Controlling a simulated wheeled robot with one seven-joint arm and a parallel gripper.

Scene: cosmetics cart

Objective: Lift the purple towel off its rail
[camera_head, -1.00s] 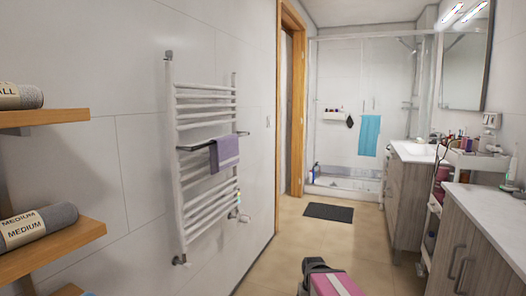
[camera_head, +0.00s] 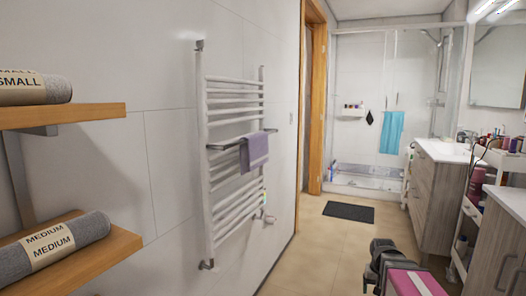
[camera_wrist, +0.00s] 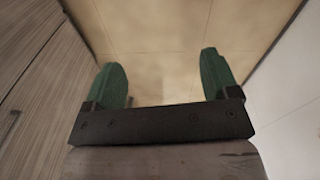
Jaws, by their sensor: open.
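The purple towel (camera_head: 254,151) hangs folded over a dark horizontal rail (camera_head: 228,143) on the front of the white towel radiator (camera_head: 208,180), which is fixed to the left wall. The towel hangs near the rail's right end. My gripper (camera_wrist: 163,80) shows in the wrist view with its two green fingers wide apart and nothing between them; tan floor tiles lie beyond. In the head view part of my arm, grey and pink, shows at the bottom right, well apart from the towel. The towel is not in the wrist view.
Wooden shelves (camera_head: 70,116) with rolled grey towels (camera_head: 45,247) jut out at the left. A cart with cosmetics (camera_head: 472,190) and wooden cabinets (camera_head: 438,190) line the right side. A dark mat (camera_head: 348,211) lies on the open floor. A blue towel (camera_head: 391,131) hangs at the shower.

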